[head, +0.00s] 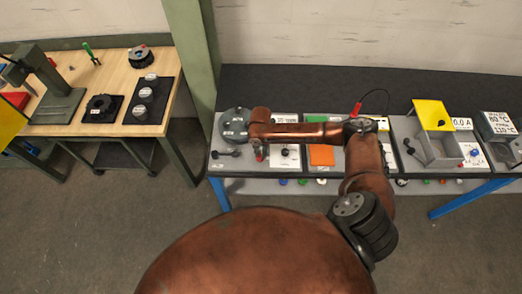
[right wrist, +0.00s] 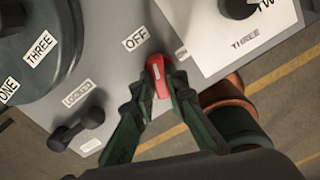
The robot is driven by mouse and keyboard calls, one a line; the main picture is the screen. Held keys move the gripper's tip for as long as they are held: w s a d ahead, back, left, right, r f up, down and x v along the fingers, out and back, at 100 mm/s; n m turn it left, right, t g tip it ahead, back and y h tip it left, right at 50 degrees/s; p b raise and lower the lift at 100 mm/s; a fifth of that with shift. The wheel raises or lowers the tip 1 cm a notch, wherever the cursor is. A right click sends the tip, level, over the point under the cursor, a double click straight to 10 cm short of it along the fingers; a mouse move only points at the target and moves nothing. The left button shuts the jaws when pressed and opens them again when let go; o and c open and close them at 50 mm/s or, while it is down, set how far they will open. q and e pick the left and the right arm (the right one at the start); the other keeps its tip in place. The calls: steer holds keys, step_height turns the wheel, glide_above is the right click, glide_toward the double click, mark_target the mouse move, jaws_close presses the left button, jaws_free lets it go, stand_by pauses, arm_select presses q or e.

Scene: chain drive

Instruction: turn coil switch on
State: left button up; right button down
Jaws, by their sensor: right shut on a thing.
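A red switch handle (right wrist: 158,75) stands on a grey panel in the right wrist view, close to a label reading OFF (right wrist: 135,39). I take it to be the coil switch. My right gripper (right wrist: 158,98) has its green fingers closed around the handle from both sides. In the head view my right gripper (head: 261,150) is at the left end of the bench, and the red handle is only partly visible there. My left gripper is not in view.
A dark round housing (head: 236,124) with number labels stands beside the gripper. A black lever (right wrist: 78,130) sits near it, by a label that appears to read LOCKED. A white panel (right wrist: 225,30) with a dark knob is right of the handle. A wooden table (head: 150,62) stands at left.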

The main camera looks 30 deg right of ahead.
steer(key=m+p, duration=0.4)
steer(key=shift+d+r+m, duration=0.1)
steer(key=shift+r+m, duration=0.1)
steer(key=shift+m, duration=0.1)
steer(key=m+p, duration=0.3)
steer(key=shift+m, duration=0.4)
steer(key=shift+f+m+p, duration=0.1)
steer(key=shift+m+p, duration=0.75)
steer(key=shift+m, duration=0.35)
steer(key=shift+d+f+m+p, duration=0.15)
steer(key=shift+m+p, duration=0.25)
steer(key=shift+m, duration=1)
steer(key=c, duration=1.9)
jaws_free()
steer(key=shift+c, duration=0.2)
steer(key=shift+a, duration=0.2)
